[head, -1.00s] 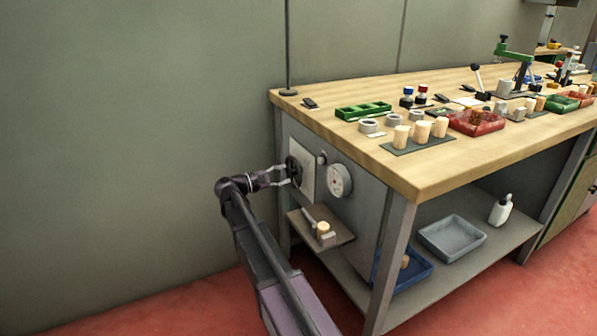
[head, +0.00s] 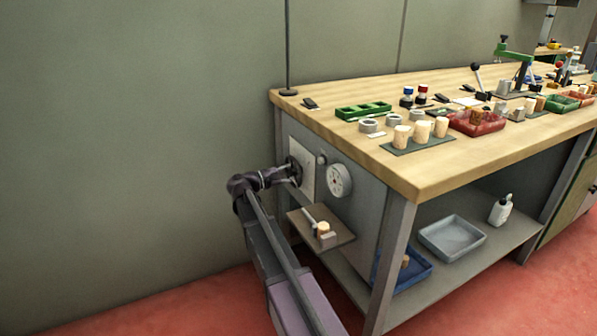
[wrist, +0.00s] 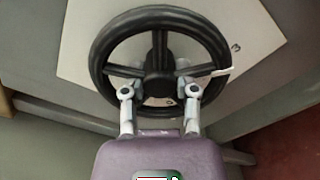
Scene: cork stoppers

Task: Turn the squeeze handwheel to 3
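The black handwheel (head: 296,165) is on a white plate on the bench's end panel. In the wrist view the handwheel (wrist: 158,10) faces me, with a round hub and several spokes. A white pointer (wrist: 222,72) sticks out over its right rim. The printed 3 (wrist: 236,47) is on the plate, a little above the pointer's tip. My gripper (wrist: 160,76) has its two fingers apart, one on each side of the hub, over the lower half of the wheel. Contact with the spokes cannot be told. In the head view my gripper (head: 289,172) is at the wheel.
A round white dial (head: 339,180) is right of the wheel, with a small knob (head: 321,159) above it. A small shelf (head: 335,238) with a cork and small parts juts out below. The wall (head: 140,150) stands to the left.

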